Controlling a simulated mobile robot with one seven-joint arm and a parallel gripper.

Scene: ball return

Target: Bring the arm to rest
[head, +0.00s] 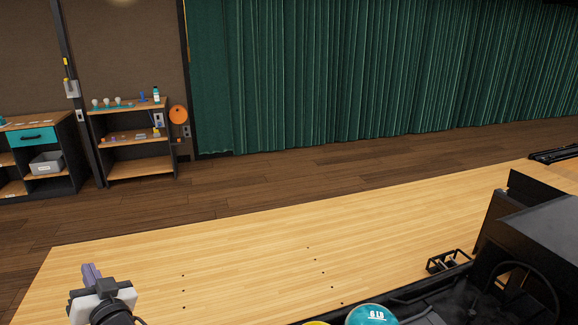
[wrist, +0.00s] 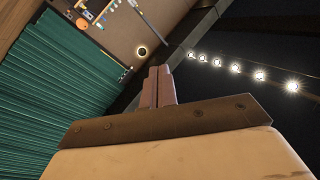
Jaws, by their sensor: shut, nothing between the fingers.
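My gripper (head: 91,270) shows at the bottom left of the head view, raised in front of the pale wooden lane. In the wrist view my gripper (wrist: 158,72) has its two fingers pressed together, with nothing between them. The wrist view is tilted and looks toward the curtain, the wall and a row of lights, so the fingers point away from the floor. Nothing touches the fingers in either view.
A black ball return (head: 540,235) stands at the lower right, with a teal ball (head: 371,315) marked 6 LB and the edge of a yellow ball (head: 316,323). Shelves (head: 140,173) and a cabinet (head: 50,190) stand at the far left. A green curtain (head: 350,80) hangs behind. The lane (head: 230,255) is clear.

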